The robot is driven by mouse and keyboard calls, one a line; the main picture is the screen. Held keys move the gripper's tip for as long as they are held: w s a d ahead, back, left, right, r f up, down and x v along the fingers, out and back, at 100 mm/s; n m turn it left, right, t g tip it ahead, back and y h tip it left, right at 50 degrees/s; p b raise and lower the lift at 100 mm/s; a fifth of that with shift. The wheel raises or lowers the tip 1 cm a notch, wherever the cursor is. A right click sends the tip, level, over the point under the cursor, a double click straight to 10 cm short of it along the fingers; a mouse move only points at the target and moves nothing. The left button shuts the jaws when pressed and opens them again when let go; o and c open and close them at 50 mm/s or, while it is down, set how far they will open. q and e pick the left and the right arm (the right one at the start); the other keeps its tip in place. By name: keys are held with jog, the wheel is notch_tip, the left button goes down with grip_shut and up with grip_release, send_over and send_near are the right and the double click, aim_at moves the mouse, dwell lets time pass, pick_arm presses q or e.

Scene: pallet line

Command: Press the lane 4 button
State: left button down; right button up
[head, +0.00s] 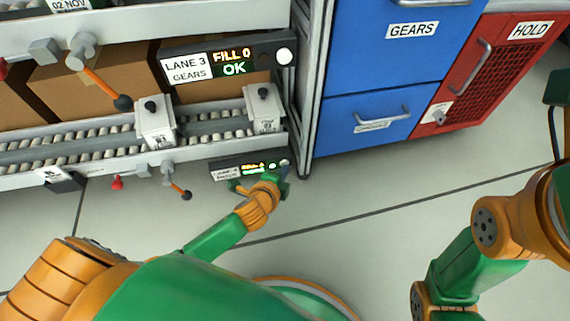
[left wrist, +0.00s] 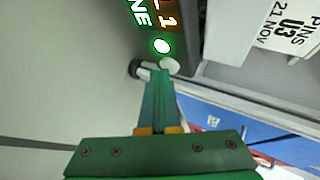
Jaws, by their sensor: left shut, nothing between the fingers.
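The lane 4 panel (head: 238,171) is a dark strip low on the rack's front, with a white label and small lit text. Its pale round button (head: 285,162) is at the right end. My left gripper (head: 285,176) is shut and empty, just below the button in the head view. In the left wrist view, the shut fingers (left wrist: 159,84) point at the pale button (left wrist: 171,65), their tips overlapping its lower edge. I cannot tell whether they touch it. A lit green-rimmed lamp (left wrist: 162,46) is just above. My right gripper is not in view.
The lane 3 panel (head: 186,68), reading "FILL 0 OK", is above with its own white button (head: 284,56). A rack post (head: 305,120) stands right of the lane 4 button. Blue cabinets (head: 365,115) and a red HOLD bin (head: 480,75) are further right. Open floor (head: 390,185) lies in front.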

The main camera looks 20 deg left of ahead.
pick_arm(q)
jog(key=shift+s+d+p, duration=0.3)
jog(key=shift+s+d, duration=0.15)
jog(key=shift+s, duration=0.25)
jog(key=shift+s+d+p, duration=0.2)
jog(key=shift+s+d, duration=0.5)
jog(key=shift+s, duration=0.35)
jog(key=shift+s+d+p, duration=0.15)
jog(key=shift+s+d, duration=0.55)
jog(key=shift+s, duration=0.35)
